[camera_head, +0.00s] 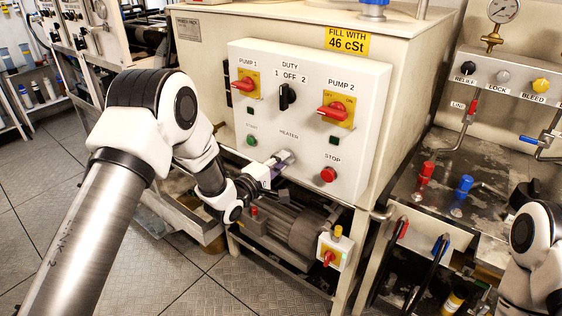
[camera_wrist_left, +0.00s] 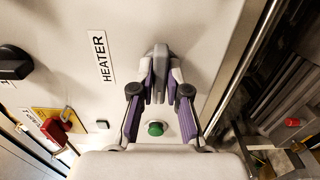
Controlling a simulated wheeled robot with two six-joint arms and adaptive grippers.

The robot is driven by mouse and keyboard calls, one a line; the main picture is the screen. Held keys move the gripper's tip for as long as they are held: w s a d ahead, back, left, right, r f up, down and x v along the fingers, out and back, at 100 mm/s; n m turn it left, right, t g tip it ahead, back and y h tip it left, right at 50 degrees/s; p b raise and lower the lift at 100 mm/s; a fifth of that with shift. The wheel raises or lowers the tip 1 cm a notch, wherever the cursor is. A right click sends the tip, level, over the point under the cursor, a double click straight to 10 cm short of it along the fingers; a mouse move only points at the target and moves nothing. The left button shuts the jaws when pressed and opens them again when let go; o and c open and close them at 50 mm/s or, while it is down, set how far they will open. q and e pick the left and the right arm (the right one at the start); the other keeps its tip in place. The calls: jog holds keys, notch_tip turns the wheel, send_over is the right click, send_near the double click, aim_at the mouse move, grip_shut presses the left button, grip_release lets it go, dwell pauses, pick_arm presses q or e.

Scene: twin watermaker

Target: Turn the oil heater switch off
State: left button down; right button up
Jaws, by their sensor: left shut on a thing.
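The heater switch is on the white control panel (camera_head: 310,80), by the HEATER label, and in the head view my gripper covers it. In the left wrist view the grey switch (camera_wrist_left: 158,50) sits between my fingertips, right of the HEATER label (camera_wrist_left: 101,59). My left gripper (camera_head: 284,158) is at the panel's lower middle, and in the wrist view its fingers (camera_wrist_left: 158,85) are closed on the switch. The fingers hide part of it, and I cannot read its setting. My right gripper is not in view; only my right arm shows at the lower right.
The black DUTY switch (camera_head: 287,96) and the red PUMP 1 (camera_head: 244,84) and PUMP 2 (camera_head: 334,109) handles are above. A red STOP button (camera_head: 328,174) is close on the right. A motor (camera_head: 300,226) and a pipe frame are below. Open floor (camera_head: 40,190) lies left.

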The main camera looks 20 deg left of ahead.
pick_arm(q)
jog(key=c, duration=1.2)
grip_release()
jog(key=shift+o, duration=0.2)
jog(key=v, duration=1.2)
